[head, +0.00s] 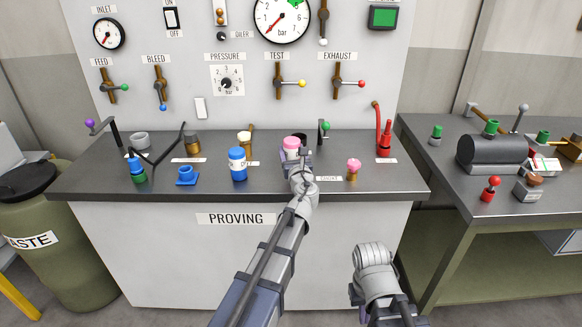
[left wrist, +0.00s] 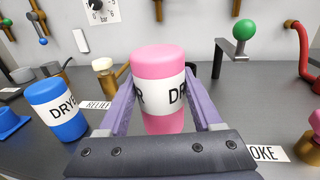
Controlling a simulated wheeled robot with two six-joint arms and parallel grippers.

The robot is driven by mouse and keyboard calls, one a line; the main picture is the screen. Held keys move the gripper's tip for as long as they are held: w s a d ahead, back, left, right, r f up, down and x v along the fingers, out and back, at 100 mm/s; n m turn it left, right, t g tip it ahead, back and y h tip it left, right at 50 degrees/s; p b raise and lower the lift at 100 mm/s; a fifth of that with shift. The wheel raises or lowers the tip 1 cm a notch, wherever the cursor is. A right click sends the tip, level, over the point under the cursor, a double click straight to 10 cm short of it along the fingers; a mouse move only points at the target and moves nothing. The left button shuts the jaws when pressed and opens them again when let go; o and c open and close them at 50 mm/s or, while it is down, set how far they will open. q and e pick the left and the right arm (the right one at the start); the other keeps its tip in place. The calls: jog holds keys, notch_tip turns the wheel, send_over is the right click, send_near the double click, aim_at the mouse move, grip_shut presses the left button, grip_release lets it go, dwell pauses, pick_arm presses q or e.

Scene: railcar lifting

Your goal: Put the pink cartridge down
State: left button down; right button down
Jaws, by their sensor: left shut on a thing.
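The pink cartridge (head: 291,144) has a white band with dark lettering. It is upright above the back middle of the proving bench (head: 330,194). My left gripper (head: 297,160) is shut on it. In the left wrist view, the purple fingers (left wrist: 160,110) lie on both sides of the pink cartridge (left wrist: 160,62), and the gripper's dark bar hides its bottom. I cannot tell whether its base touches the bench top.
A blue dryer cartridge (head: 237,164) stands to the left, with a cream-topped part (head: 244,139) behind it. A dark ring (head: 300,137) is partly hidden behind the pink cartridge. A pink-knobbed brass piece (head: 353,168) and a green-knobbed lever (head: 324,130) stand to the right.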

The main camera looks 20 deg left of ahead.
pick_arm(q)
jog(key=shift+f+b, duration=1.8)
jog(key=shift+f, duration=0.2)
jog(key=shift+c, duration=0.3)
grip_release()
jog(key=shift+r, duration=0.1)
jog(key=shift+r, duration=0.1)
jog(key=v, duration=1.2)
